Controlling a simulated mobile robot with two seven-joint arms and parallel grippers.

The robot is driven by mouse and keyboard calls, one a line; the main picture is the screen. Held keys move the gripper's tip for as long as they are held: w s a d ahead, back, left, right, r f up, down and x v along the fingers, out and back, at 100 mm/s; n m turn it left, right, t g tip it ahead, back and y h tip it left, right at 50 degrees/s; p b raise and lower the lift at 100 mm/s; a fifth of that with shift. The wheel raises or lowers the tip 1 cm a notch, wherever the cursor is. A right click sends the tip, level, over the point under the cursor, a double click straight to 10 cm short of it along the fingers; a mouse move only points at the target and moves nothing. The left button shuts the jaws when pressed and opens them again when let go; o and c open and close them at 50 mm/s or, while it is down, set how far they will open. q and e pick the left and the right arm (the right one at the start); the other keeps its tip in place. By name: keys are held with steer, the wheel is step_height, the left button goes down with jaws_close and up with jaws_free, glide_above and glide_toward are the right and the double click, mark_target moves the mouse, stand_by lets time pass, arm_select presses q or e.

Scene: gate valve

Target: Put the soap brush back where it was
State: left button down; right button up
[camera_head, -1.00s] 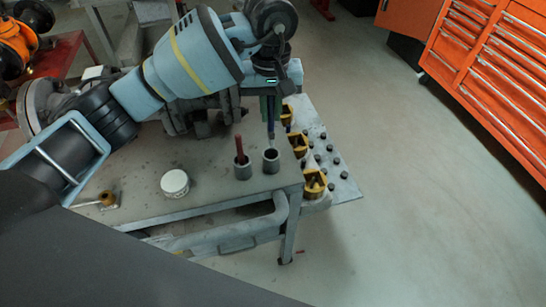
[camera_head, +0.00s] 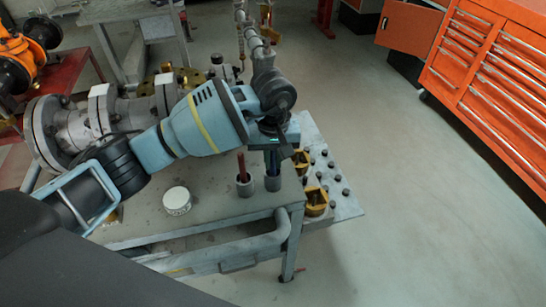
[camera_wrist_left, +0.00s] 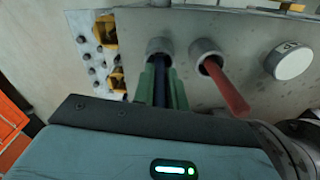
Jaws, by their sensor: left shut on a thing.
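My left gripper (camera_head: 272,158) is shut on the dark blue handle of the soap brush, which shows between the green fingers (camera_wrist_left: 162,88) in the left wrist view (camera_wrist_left: 161,80). The gripper points down just above the right-hand grey cup (camera_head: 272,184). The brush's lower end meets that cup's mouth (camera_wrist_left: 159,46) and is hidden inside or behind the rim; I cannot tell how deep it sits. A red-handled brush (camera_head: 241,165) stands in the grey cup (camera_head: 245,189) to the left. My right gripper is not in view.
A white round tub (camera_head: 177,200) stands on the bench top (camera_head: 225,208), left of the cups. Yellow blocks (camera_head: 315,202) and dark knobs sit on the plate at the bench's right end. The valve body (camera_head: 75,130) is behind my arm. Open floor lies to the right.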

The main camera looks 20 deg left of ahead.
arm_select(q)
steer(key=shift+f, duration=0.1)
steer(key=c, duration=1.9)
jaws_free()
steer(key=shift+f, duration=0.1)
steer(key=o, duration=0.5)
step_height(320, 180, up, 12)
steer(key=shift+s+r, duration=0.1)
steer(key=shift+r, duration=0.15)
